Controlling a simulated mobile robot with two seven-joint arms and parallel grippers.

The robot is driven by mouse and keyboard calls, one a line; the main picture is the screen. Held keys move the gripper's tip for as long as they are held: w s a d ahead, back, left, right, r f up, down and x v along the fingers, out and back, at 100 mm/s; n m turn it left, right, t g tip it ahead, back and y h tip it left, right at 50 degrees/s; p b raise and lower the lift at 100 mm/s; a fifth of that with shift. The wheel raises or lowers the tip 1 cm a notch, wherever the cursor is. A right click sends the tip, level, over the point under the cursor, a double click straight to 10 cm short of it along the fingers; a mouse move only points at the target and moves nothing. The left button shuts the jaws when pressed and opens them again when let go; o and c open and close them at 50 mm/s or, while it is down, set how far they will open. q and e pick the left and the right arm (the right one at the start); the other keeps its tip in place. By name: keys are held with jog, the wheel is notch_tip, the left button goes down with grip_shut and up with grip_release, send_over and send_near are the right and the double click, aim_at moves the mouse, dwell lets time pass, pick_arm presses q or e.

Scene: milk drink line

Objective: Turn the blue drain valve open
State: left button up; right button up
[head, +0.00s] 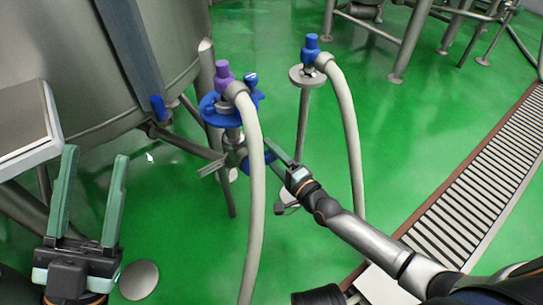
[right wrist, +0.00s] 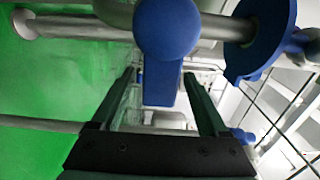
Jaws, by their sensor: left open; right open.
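A blue valve (right wrist: 166,28) with a round hub and a flat lever shows large in the right wrist view. Its lever lies between the two fingers of my right gripper (right wrist: 159,76), with visible gaps on both sides. In the head view, a blue part (head: 241,160) beside my right gripper (head: 262,150) is partly hidden by the grey hose; it appears to be this valve. My right gripper is open there. Another blue handle (head: 158,108) is at the tank's lower outlet. My left gripper (head: 96,157) is open and empty in front of the tank.
A steel tank (head: 85,80) stands at upper left. A blue plate (head: 208,110) carries a purple-topped fitting (head: 222,75). Grey hoses (head: 254,215) hang in front of my right gripper and near its arm. A floor grate (head: 470,190) runs at right. Green floor is open between.

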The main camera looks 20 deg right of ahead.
jog(key=shift+c, duration=0.4)
grip_shut()
dwell(1.0)
